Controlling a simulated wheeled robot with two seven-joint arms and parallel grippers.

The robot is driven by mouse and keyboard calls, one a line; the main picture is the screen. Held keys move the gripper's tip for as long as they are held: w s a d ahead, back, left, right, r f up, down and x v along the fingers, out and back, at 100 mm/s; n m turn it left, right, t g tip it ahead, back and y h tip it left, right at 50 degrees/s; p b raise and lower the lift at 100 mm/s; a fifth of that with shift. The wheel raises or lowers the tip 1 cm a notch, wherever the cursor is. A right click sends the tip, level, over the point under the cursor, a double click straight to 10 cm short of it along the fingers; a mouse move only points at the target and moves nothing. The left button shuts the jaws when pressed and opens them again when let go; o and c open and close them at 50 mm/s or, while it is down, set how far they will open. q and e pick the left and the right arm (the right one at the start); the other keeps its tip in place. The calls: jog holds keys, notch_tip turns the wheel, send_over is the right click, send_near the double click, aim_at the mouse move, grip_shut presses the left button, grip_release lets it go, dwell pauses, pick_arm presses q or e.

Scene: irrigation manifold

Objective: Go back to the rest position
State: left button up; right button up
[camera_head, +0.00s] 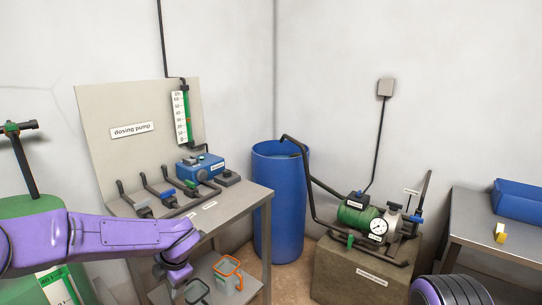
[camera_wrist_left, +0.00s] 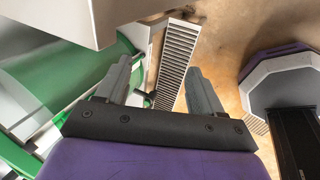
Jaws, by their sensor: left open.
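My left arm (camera_head: 100,232), purple, reaches in from the left in the head view, in front of the green tank and the bench. Its wrist bends down beside the bench's front edge; its fingers are hard to make out there. In the left wrist view my left gripper (camera_wrist_left: 161,85) is open, its two grey fingers apart with nothing between them. Beyond the fingers are a slotted floor grate (camera_wrist_left: 176,58) and brown floor. My right gripper is not in view.
A grey bench (camera_head: 232,198) holds valves and a blue dosing pump (camera_head: 200,168). Its lower shelf bears an orange-handled container (camera_head: 228,275). A green tank (camera_head: 22,212) stands left. A blue barrel (camera_head: 278,205), a pump assembly (camera_head: 356,217) and a right table (camera_head: 480,225) stand further right.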

pick_arm(q)
jog(key=s+a+f+m+t+y, duration=0.1)
jog(key=s+a+f+m+y, duration=0.15)
jog(key=s+f+m, duration=0.5)
jog(key=s+a+f+m+t+y, duration=0.1)
jog(key=s+a+f+m, duration=0.25)
jog(key=s+f, duration=0.65)
jog(key=s+f+m+h, duration=0.1)
jog(key=s+f+m, duration=0.1)
jog(key=s, duration=0.4)
jog(key=s+d+f+m+h, duration=0.1)
jog(key=s+f+m+h, duration=0.1)
jog(key=s+m, duration=0.3)
jog(key=s+d+f+m+g+h, duration=0.1)
jog(key=s+f+m, duration=0.2)
jog(key=s, duration=0.5)
jog(key=shift+s+d+f, duration=0.15)
jog(key=shift+s+f, duration=0.15)
jog(key=shift+f, duration=0.15)
